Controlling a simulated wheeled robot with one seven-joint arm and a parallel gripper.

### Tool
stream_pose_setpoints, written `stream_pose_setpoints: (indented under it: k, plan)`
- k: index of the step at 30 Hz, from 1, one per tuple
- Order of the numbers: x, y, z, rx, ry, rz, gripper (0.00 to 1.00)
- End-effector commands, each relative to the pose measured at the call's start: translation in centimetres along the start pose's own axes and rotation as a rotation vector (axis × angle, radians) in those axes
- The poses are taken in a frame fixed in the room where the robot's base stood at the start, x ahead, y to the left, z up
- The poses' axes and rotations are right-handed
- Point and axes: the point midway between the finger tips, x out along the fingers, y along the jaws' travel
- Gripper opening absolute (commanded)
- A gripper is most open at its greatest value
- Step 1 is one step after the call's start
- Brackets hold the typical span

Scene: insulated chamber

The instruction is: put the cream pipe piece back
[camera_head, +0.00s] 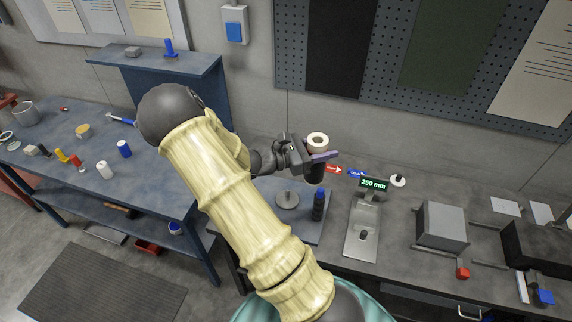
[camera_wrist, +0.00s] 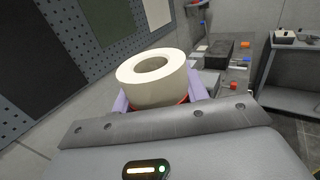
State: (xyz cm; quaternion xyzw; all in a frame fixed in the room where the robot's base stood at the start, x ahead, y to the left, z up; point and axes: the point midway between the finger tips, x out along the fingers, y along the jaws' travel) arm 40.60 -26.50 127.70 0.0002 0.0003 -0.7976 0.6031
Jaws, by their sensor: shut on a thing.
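The cream pipe piece (camera_head: 317,140) is a short, thick-walled ring. My gripper (camera_head: 318,158) is shut on it and holds it above the back of the right-hand bench, near the wall. In the wrist view the cream pipe piece (camera_wrist: 157,80) stands between the purple fingers (camera_wrist: 160,100), its round opening facing up and slightly tilted. A reddish edge shows just under it. The part of the pipe piece between the fingers is hidden.
Below my gripper stand a dark ribbed post (camera_head: 318,205) and a grey disc with a peg (camera_head: 287,199). To the right is a gauge reading 250 mm (camera_head: 373,185), then a grey box (camera_head: 441,226). The left bench (camera_head: 60,185) carries several small pieces.

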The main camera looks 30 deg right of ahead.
Motion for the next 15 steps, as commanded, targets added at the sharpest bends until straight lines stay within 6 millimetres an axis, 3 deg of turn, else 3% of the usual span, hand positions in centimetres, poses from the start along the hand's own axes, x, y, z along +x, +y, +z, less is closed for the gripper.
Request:
stream_pose_setpoints:
  k: [3, 15]
  plan:
    - [0.1, 0.0, 0.0, 0.0, 0.0, -0.001, 0.15]
    - [-3.4, 2.7, -1.5, -0.002, -0.001, 0.233, 0.15]
